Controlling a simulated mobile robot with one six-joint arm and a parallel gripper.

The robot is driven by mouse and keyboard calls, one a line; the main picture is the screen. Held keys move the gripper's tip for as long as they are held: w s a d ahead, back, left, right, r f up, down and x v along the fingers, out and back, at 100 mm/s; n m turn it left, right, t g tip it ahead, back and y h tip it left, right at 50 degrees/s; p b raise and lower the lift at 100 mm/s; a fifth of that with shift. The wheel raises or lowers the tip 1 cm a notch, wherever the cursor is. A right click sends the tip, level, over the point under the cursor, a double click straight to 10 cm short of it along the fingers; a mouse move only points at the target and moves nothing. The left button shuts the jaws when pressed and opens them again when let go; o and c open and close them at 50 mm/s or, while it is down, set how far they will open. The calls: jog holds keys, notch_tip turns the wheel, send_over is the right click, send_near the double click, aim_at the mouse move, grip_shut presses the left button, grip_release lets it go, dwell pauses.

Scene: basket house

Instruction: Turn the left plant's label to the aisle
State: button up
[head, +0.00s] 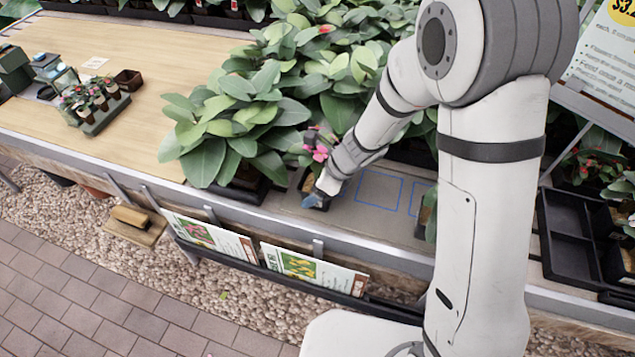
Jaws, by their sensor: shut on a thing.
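The left plant (317,152) is a small potted plant with pink flowers, near the front edge of the bench. Its dark pot (304,183) shows only in part behind my gripper. My gripper (318,196) reaches down from the right and is shut on this plant at pot height. A small blue patch shows at the fingertips; I cannot tell if it is a label or part of the gripper. I cannot see which way any label faces. Another small pot (425,219) stands to the right, partly hidden by my arm.
Blue outlined squares (380,188) mark bare bench right of the left plant. Large leafy plants (238,120) crowd close on the left and behind. Sign cards (312,268) stand in a rack along the front edge. Black trays (575,235) lie at right. The wooden top (150,130) at left is mostly clear.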

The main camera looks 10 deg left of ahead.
jog(key=shift+f+b, duration=0.2)
jog(key=shift+b, duration=0.1)
dwell(0.4)
jog(key=o, duration=1.2)
jog(key=shift+r, duration=0.1)
jog(key=p+v, duration=0.2)
jog(key=v, duration=0.5)
jog(key=shift+d+r, duration=0.2)
jog(key=shift+r, duration=0.1)
jog(key=shift+f, duration=0.1)
